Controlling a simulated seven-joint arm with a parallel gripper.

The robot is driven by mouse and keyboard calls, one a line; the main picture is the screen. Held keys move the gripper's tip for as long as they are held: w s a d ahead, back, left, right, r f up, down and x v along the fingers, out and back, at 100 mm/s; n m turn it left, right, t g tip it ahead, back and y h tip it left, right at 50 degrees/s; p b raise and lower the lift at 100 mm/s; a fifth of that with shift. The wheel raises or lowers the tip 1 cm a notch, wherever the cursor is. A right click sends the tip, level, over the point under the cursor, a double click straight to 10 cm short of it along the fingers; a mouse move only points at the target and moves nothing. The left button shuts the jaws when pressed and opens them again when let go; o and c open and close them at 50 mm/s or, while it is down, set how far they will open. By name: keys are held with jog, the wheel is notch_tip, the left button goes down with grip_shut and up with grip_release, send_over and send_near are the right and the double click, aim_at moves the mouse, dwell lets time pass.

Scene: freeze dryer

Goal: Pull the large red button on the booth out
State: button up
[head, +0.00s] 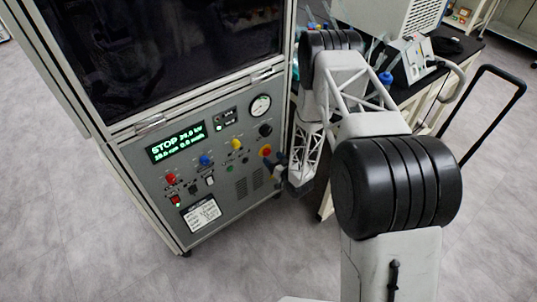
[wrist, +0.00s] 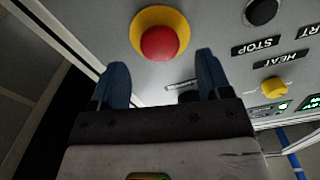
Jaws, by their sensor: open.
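The large red button (wrist: 160,43) sits on a yellow round base (wrist: 141,20) on the grey panel of the booth (wrist: 208,30). In the wrist view it lies just beyond and between my fingertips, apart from them. My gripper (wrist: 160,75) is open, with one blue finger on each side and nothing between them. In the head view the red button (head: 266,150) shows at the right edge of the booth's panel (head: 225,200), and my gripper (head: 276,168) is close in front of it, on its lower right.
A yellow knob (wrist: 275,88) and a black knob (wrist: 262,10) are on the panel near the button. In the head view, a lit STOP display (head: 176,142), a gauge (head: 260,106) and several small knobs share the panel. A bench with equipment (head: 405,60) stands right of the booth.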

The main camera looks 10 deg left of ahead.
aim_at(268, 153)
jog(key=shift+x, duration=1.95)
jog(key=shift+c, duration=0.3)
jog(key=c, duration=1.2)
jog(key=shift+s+d, duration=0.35)
jog(key=shift+s, duration=0.05)
jog(key=shift+c, duration=0.2)
jog(key=o, duration=1.3)
jog(key=v, duration=0.8)
